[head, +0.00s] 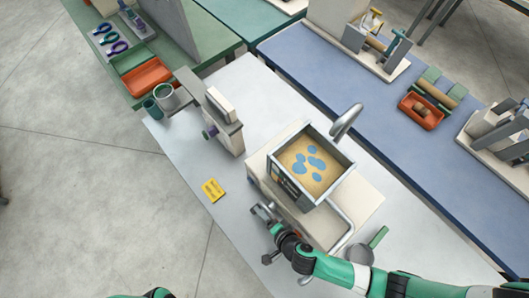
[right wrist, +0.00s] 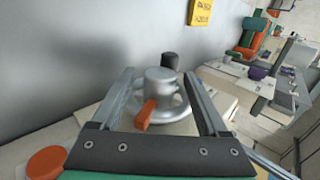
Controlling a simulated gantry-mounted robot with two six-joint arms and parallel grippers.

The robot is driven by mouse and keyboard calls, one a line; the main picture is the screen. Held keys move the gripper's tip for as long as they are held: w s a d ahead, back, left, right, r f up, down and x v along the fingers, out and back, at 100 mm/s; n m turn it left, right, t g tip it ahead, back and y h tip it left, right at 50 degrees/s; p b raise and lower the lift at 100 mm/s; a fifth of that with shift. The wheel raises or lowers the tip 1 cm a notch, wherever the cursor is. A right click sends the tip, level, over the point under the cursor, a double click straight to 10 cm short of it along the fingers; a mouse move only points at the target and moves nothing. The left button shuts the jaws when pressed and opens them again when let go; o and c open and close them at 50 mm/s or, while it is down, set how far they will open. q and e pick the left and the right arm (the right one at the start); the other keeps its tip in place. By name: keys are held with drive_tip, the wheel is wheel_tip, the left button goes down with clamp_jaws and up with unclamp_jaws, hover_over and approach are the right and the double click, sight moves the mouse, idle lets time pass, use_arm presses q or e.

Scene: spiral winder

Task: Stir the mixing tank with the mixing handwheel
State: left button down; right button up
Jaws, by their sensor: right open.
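The mixing tank (head: 345,160) is a square open box on a pale base, holding tan contents with several blue patches. In the right wrist view, the mixing handwheel (right wrist: 182,106) is a grey wheel with a round hub, a black knob (right wrist: 169,61) and an orange piece (right wrist: 146,114). My right gripper (head: 264,211) is at the near-left side of the tank's base, where it hides most of the wheel in the head view. In the right wrist view its open fingers (right wrist: 158,74) stand on both sides of the hub; contact cannot be told. My left gripper is out of view.
A yellow label (head: 213,190) lies on the white table left of the tank. A curved metal spout (head: 346,121) stands beside the tank. A bent pipe (head: 343,235) and a pan with a green handle (head: 378,237) are near my right arm.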

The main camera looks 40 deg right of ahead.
drive_tip(key=a+p+v, duration=0.1)
drive_tip(key=p+v, duration=0.3)
drive_tip(key=v, duration=0.7)
drive_tip(key=shift+s+d+r, duration=0.2)
drive_tip(key=shift+d+r, duration=0.05)
drive_tip(key=shift+d, duration=0.25)
